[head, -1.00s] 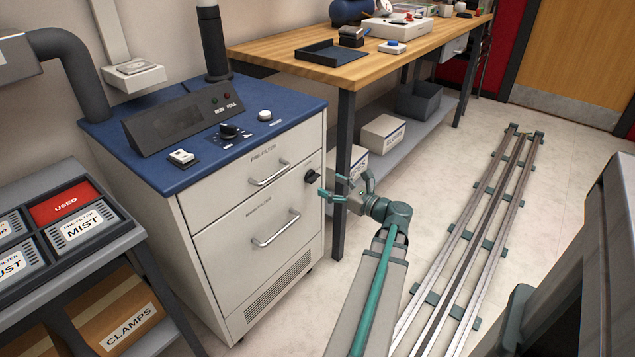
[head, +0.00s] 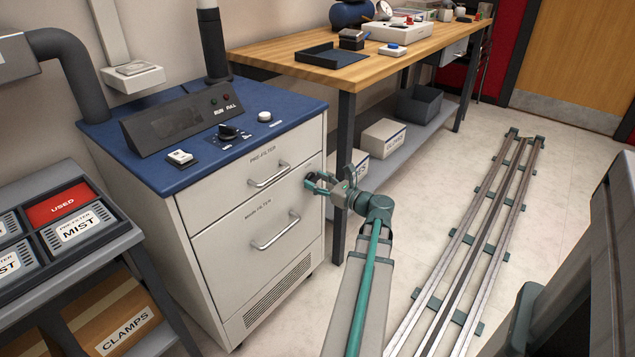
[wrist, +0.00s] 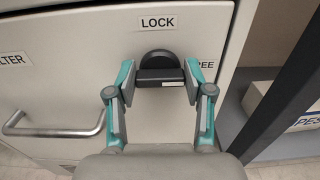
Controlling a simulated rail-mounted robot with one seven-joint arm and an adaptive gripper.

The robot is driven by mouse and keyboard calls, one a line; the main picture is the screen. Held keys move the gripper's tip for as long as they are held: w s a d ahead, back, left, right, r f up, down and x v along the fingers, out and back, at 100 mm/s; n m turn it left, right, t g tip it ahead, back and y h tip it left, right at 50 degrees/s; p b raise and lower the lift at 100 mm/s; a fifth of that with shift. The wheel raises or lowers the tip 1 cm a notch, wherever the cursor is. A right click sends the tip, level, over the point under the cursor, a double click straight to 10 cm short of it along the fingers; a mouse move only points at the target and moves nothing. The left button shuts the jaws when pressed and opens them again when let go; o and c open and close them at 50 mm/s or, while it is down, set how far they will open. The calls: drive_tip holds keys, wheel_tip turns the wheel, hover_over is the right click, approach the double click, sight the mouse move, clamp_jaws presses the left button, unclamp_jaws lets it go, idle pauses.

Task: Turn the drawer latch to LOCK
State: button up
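The drawer latch (wrist: 158,64) is a black round knob with a wide bar across it, on the pale cabinet front. Its bar lies about level in the wrist view. A LOCK label (wrist: 157,22) sits above it, and a label ending in "REE" (wrist: 206,65) sits to its right, partly hidden by a finger. My gripper (wrist: 160,78) is open, with one teal-edged finger on each side of the bar and narrow gaps at both ends. In the head view my gripper (head: 314,184) is at the upper right of the cabinet front and covers the latch.
A drawer handle (wrist: 55,122) is left of the latch. The blue-topped cabinet (head: 255,215) stands beside the wooden workbench (head: 400,60), whose dark leg (head: 343,170) is close to the right of my gripper. The floor beside the rail (head: 470,230) is clear.

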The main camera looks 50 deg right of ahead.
drive_tip(key=c, duration=0.4)
drive_tip(key=shift+n, duration=0.3)
drive_tip(key=n, duration=0.3)
drive_tip(key=shift+a, duration=0.1)
drive_tip(key=n+b, duration=0.1)
drive_tip(key=n, duration=0.3)
drive_tip(key=shift+a+f, duration=0.1)
drive_tip(key=shift+f, duration=0.05)
drive_tip(key=shift+f+n+b, duration=0.15)
drive_tip(key=shift+n+b, duration=2.8)
drive_tip(key=shift+n, duration=2.15)
